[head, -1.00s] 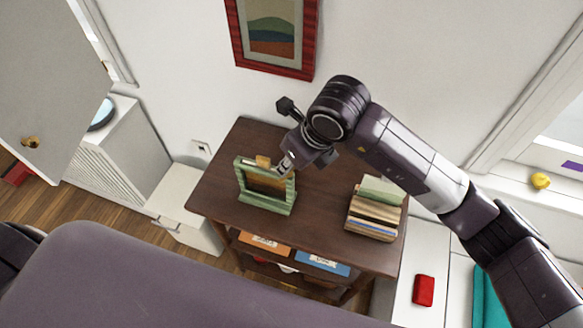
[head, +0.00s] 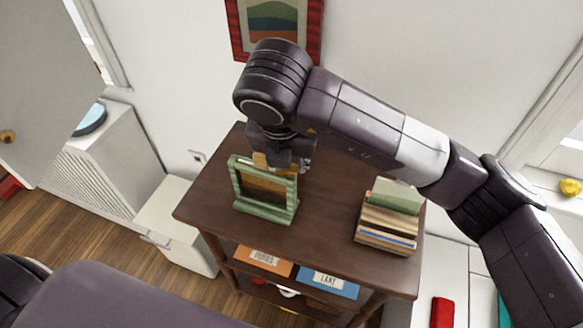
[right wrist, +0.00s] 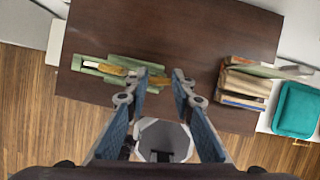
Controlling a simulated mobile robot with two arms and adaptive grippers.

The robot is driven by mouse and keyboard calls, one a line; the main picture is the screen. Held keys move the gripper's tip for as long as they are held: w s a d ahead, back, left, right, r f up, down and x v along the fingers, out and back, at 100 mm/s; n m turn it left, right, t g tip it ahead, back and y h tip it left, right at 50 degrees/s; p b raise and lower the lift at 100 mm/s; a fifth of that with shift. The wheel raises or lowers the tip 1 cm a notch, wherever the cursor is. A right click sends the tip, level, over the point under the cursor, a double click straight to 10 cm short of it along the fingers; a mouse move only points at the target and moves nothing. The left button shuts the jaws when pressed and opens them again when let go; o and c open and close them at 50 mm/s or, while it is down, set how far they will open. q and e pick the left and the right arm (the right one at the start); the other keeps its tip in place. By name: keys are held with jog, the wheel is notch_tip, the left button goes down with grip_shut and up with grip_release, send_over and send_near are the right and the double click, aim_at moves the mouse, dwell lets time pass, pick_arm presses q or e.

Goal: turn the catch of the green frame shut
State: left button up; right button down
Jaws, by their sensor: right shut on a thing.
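The green frame (head: 265,211) stands upright on the dark wooden cabinet top, left of the middle, with a brown panel inside it. A tan-yellow catch (head: 260,160) shows at its top edge, partly hidden by my gripper in the head view. In the right wrist view the frame (right wrist: 90,68) is seen from above, with a yellow piece (right wrist: 112,69) along it. The catch's exact angle is hard to tell. My left gripper is out of view.
A stack of books (head: 388,220) stands on the right of the cabinet top (head: 325,215). Labelled boxes (head: 264,260) lie on the shelf below. A red-framed picture (head: 273,28) hangs on the wall behind. The cabinet top between frame and books is clear.

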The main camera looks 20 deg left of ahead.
jog(key=shift+a+m+h+b, duration=0.1)
jog(key=shift+m+h+b, duration=0.3)
jog(key=shift+m, duration=0.5)
jog(key=c, duration=1.6)
grip_release()
jog(key=shift+r, duration=0.15)
jog(key=v, duration=1.1)
jog(key=shift+s+r, duration=0.15)
jog(key=shift+r, duration=0.25)
jog(key=shift+s+f, duration=0.1)
